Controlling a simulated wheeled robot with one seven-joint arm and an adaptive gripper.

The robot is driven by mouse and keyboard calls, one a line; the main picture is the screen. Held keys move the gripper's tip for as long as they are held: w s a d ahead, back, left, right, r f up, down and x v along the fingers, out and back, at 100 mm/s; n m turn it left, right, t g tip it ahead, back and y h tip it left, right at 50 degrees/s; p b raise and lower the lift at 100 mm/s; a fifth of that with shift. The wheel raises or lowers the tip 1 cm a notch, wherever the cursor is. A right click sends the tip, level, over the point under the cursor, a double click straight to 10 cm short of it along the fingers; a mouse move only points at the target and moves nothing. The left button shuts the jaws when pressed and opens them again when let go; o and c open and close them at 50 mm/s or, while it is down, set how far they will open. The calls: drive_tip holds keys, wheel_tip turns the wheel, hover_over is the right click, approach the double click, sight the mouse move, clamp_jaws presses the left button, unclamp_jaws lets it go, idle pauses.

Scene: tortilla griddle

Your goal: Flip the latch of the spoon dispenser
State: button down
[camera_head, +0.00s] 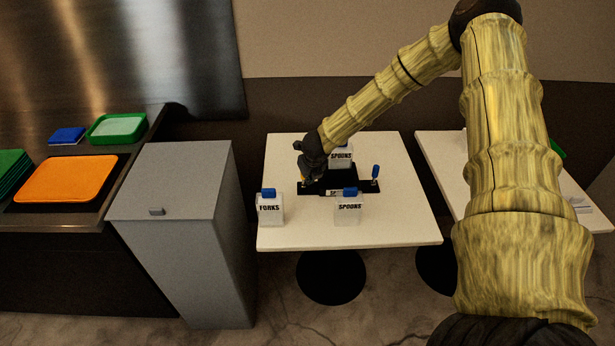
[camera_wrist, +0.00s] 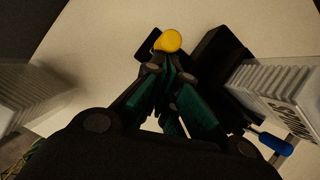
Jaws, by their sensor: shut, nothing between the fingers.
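A spoon dispenser, a clear-white box lettered SPOONS with a blue top (camera_head: 348,207), stands at the front middle of the white table. Another box lettered SPOONS (camera_head: 341,156) stands farther back by a black base (camera_head: 345,184). One SPOONS box (camera_wrist: 280,92) fills the right of the wrist view. A blue-ended lever (camera_head: 375,173) rises at the base's right end; a blue handle (camera_wrist: 270,143) shows in the wrist view. My gripper (camera_head: 306,180) is at the base's left end. Its fingers (camera_wrist: 172,64) are shut and empty, beside a round yellow knob (camera_wrist: 171,40); contact is unclear. I cannot tell which part is the latch.
A box lettered FORKS (camera_head: 270,209) with a blue top stands at the table's front left. A grey bin (camera_head: 172,180) stands left of the white table (camera_head: 405,228). A second white table (camera_head: 436,150) is at right. The first table's front right is clear.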

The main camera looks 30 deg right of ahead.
drive_tip(key=shift+w+d+r, duration=0.1)
drive_tip(key=shift+w+r, duration=0.15)
drive_tip(key=shift+r, duration=0.05)
drive_tip(key=w+d+p+v, duration=0.1)
drive_tip(key=p+v, duration=0.5)
drive_tip(key=v, duration=0.3)
drive_tip(key=shift+a+r, duration=0.2)
drive_tip(key=shift+r, duration=0.3)
drive_tip(key=shift+f, duration=0.1)
